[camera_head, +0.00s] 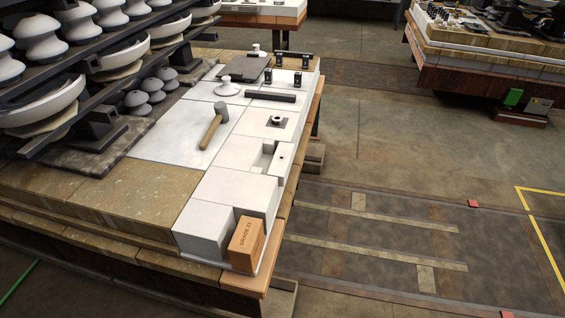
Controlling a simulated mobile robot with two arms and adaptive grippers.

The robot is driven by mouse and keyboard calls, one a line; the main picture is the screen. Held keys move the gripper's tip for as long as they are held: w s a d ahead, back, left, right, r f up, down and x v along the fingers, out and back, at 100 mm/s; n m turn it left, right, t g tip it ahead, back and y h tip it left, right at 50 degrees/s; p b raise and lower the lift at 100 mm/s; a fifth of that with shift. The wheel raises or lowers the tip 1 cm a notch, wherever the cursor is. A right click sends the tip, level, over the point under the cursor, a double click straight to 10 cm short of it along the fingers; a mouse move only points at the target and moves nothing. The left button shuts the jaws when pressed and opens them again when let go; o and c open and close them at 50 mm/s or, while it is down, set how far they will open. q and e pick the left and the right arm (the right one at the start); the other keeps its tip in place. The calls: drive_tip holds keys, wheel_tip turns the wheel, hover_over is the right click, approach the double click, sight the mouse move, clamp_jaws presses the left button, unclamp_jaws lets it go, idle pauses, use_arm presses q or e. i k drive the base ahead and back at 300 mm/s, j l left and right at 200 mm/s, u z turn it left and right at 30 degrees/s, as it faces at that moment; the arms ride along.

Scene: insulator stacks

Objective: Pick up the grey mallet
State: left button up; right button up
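The grey mallet (215,122) lies on the white tiled top of the workbench (165,142). Its grey head points to the back and its tan wooden handle slants down to the front left. Nothing covers it. Neither of my grippers shows in the head view.
A rack of white insulators (43,40) stands at the left. Around the mallet are a dark bar (270,96), a white knobbed disc (227,87), white blocks (205,228) and an orange-brown box (246,243). Open floor (400,150) lies to the right.

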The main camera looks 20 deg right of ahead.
sight(221, 115)
drive_tip(key=l+u, duration=0.55)
drive_tip(key=u, duration=0.15)
drive_tip(key=k+l+u, duration=0.1)
drive_tip(key=u, duration=0.35)
drive_tip(key=k+l+u, duration=0.1)
drive_tip(key=l+u, duration=0.15)
drive_tip(key=u, duration=0.15)
drive_tip(key=k+l+u, duration=0.15)
drive_tip(key=u, duration=0.25)
drive_tip(key=k+l+u, duration=0.1)
drive_tip(key=u, duration=0.35)
drive_tip(key=k+l+u, duration=0.1)
drive_tip(key=u, duration=0.3)
drive_tip(key=k+l+u, duration=0.15)
drive_tip(key=u, duration=0.3)
drive_tip(key=k+l+u, duration=0.15)
drive_tip(key=u, duration=0.3)
drive_tip(key=k+u, duration=0.2)
drive_tip(key=u, duration=0.2)
drive_tip(key=k+u, duration=0.2)
drive_tip(key=u, duration=0.25)
drive_tip(key=k+u, duration=0.5)
drive_tip(key=k, duration=0.75)
